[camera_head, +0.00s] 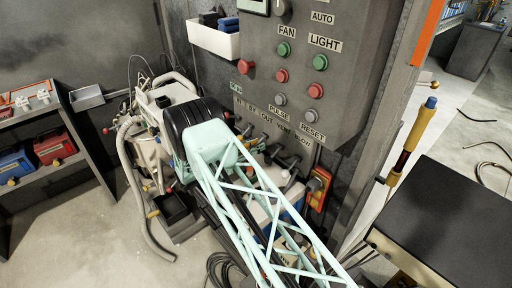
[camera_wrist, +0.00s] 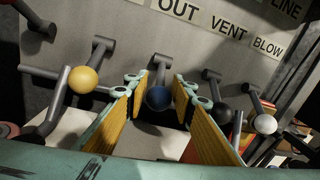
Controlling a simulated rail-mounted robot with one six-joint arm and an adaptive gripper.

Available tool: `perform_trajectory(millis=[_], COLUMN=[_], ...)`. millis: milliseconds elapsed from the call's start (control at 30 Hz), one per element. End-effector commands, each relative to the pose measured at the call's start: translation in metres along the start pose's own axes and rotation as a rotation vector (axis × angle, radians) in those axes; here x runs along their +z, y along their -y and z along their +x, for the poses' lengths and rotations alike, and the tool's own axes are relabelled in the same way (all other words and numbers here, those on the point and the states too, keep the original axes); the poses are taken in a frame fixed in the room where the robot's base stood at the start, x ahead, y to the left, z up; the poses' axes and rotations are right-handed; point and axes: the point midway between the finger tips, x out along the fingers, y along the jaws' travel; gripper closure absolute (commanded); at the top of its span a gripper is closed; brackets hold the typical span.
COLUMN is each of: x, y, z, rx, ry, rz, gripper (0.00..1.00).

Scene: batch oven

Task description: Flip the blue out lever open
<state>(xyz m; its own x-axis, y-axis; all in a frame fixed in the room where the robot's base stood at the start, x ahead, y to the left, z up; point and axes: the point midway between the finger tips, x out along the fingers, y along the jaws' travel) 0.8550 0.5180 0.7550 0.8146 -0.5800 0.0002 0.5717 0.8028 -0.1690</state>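The blue out lever shows in the wrist view as a dark blue ball knob (camera_wrist: 158,98) on a grey metal stem, below the OUT label (camera_wrist: 180,9). My gripper (camera_wrist: 159,84) is open, with one yellow-padded finger on each side of the knob. The knob sits between the fingertips, with a gap visible on both sides. In the head view, the OUT label (camera_head: 266,117) shows on the grey panel, but my arm hides the blue knob and most of my gripper.
In the wrist view, a yellow-knobbed lever (camera_wrist: 84,80) stands left of my gripper. A black-knobbed lever (camera_wrist: 222,112) stands close on its right, with a white-knobbed lever (camera_wrist: 266,124) beyond. The grey control panel (camera_head: 330,80) with push buttons rises above the levers.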

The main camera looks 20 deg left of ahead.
Motion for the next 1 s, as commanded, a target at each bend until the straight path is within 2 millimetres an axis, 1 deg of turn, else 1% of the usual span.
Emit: perform_trajectory(millis=[267, 500, 533, 867, 1000], x=[0.0003, 0.0002, 0.0002, -0.0002, 0.0004], y=[-0.0002, -0.0002, -0.0002, -0.0002, -0.0014], z=[0.0001, 0.0000, 0.0000, -0.0014, -0.0049], rx=[0.000, 0.000, 0.000, 0.001, 0.005], ry=[0.000, 0.000, 0.000, 0.000, -0.005], rz=[0.000, 0.000, 0.000, -0.001, -0.001], gripper=[0.77, 0.98, 1.00, 1.00, 1.00])
